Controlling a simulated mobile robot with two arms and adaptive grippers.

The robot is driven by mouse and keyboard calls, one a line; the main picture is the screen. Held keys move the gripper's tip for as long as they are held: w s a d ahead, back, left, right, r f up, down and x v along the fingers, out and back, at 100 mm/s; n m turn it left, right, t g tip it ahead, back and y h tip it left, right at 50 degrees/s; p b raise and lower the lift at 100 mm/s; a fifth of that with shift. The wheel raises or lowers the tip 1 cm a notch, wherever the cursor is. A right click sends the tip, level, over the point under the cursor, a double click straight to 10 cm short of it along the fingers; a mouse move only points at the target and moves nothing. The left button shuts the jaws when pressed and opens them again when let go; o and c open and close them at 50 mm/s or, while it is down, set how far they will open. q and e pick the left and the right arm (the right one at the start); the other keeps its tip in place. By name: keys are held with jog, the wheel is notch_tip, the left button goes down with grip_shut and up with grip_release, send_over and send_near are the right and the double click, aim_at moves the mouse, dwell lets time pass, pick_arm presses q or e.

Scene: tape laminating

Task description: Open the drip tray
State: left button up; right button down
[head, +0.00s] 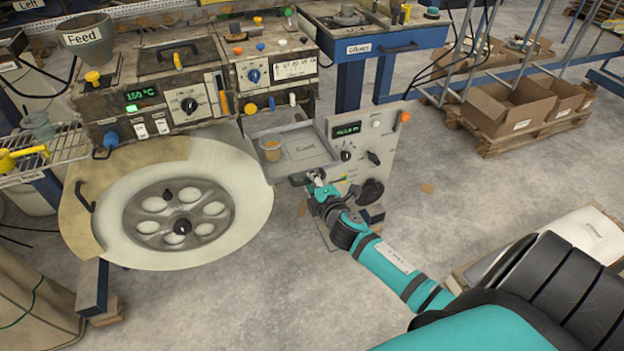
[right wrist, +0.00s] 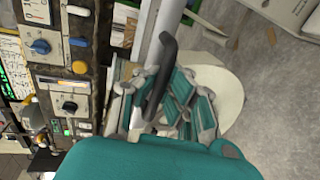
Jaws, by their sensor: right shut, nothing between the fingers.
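The drip tray (head: 282,171) is a shallow grey tray at the front of the machine in the head view. My right gripper (head: 317,181) is at the right end of this handle, shut with nothing held. In the right wrist view the gripper's fingers (right wrist: 172,103) are beside the handle; contact cannot be told. My left gripper is not in view.
A control panel (head: 366,140) with knobs stands just right of the tray. A large round cover (head: 178,215) is at left, below the dial-covered machine (head: 185,88). Cardboard boxes (head: 510,105) sit on a pallet at right. The floor in front is mostly clear.

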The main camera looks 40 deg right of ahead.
jog(key=c, duration=1.4)
grip_release()
jog(key=shift+s, duration=0.1)
jog(key=v, duration=1.2)
jog(key=s+a+f+m+g+y, duration=0.15)
jog(key=s+f, duration=0.25)
jog(key=f, duration=0.6)
jog(key=s+a+f+m+g, duration=0.1)
jog(key=s+f+m+g, duration=0.25)
jog(key=f, duration=0.65)
jog(key=s+a+f+m+g, duration=0.15)
jog(key=s+f, duration=0.25)
jog(key=f, duration=0.7)
jog(key=s+a+f+m+g, duration=0.2)
jog(key=s+f, duration=0.3)
jog(key=s, duration=0.3)
jog(key=s+a+f+m+g+y, duration=0.1)
jog(key=s+a+f+m+g, duration=0.1)
jog(key=s+f, duration=0.4)
jog(key=s+a+f+m+g+y, duration=0.1)
jog(key=s+f, duration=0.4)
jog(key=s, duration=0.7)
jog(key=shift+a+f+m+g, duration=0.15)
jog(key=shift+a+m+g, duration=0.3)
jog(key=shift+g, duration=0.25)
jog(key=shift+a+f+m+g, duration=0.2)
jog(key=shift+a+m+g, duration=0.1)
jog(key=shift+a+g, duration=0.25)
